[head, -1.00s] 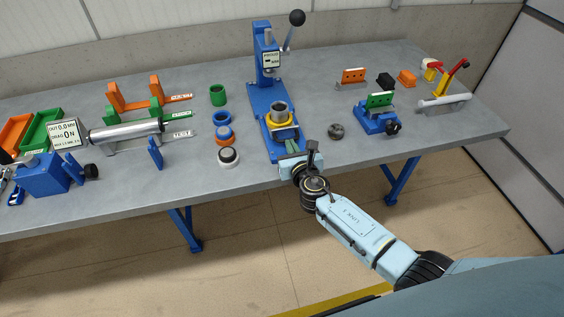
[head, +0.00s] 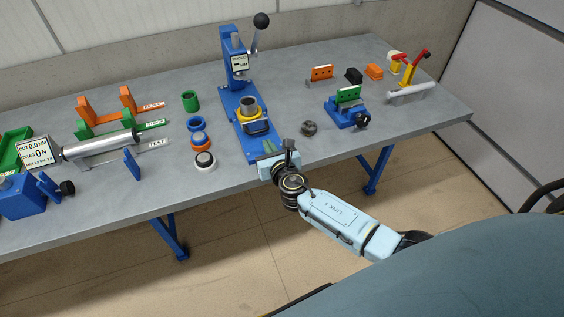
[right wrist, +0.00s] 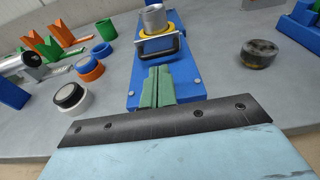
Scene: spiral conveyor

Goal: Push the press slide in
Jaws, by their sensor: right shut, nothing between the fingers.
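The press (head: 238,62) is blue, with a column, a gauge and a black-knobbed lever. Its slide (head: 256,128) sits on the blue base in front of the column, with a yellow ring, a grey metal cup and a dark handle bar facing me. My right gripper (head: 268,148) is at the front end of the base, its greenish fingers shut and empty. In the right wrist view, the fingertips (right wrist: 156,72) point at the handle (right wrist: 160,50). They look slightly short of it; contact is hard to judge. My left gripper is not in view.
Several rings (head: 201,143) stand left of the press. A round dark part (head: 309,128) and a blue fixture (head: 346,112) stand to its right. The table front edge runs beneath my right arm.

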